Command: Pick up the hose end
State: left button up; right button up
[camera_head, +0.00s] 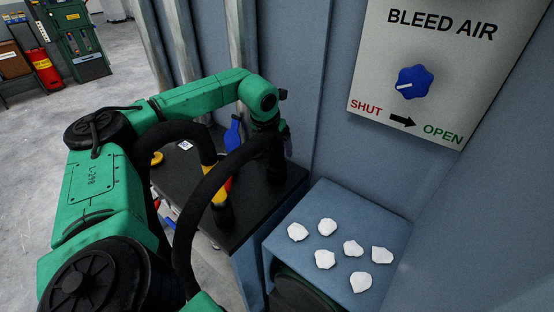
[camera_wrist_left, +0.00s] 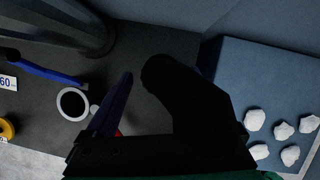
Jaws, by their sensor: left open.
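A black hose with a yellow collar (camera_head: 217,188) arches over the dark bench top in the head view. Its black end (camera_head: 223,214) points down near the bench's front edge. My left gripper (camera_head: 273,172) is black and points down over the bench's back right part, to the right of the hose end and apart from it. It is open, and I see nothing held in it. In the left wrist view its dark parts (camera_wrist_left: 150,112) cover the middle. I cannot make out the hose end there. My right gripper is not in view.
A blue box top (camera_head: 300,257) with several white lumps stands to the right of the dark bench (camera_head: 262,207). Blue (camera_head: 232,135) and yellow (camera_head: 157,158) items lie behind the hose. A wall panel with a blue knob (camera_head: 412,82) hangs above right. Grey pipes stand behind.

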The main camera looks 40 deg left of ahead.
pick_arm(q)
jog(key=shift+x, duration=1.2)
grip_shut()
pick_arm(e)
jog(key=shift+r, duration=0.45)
pick_arm(q)
jog(key=shift+r, duration=0.1)
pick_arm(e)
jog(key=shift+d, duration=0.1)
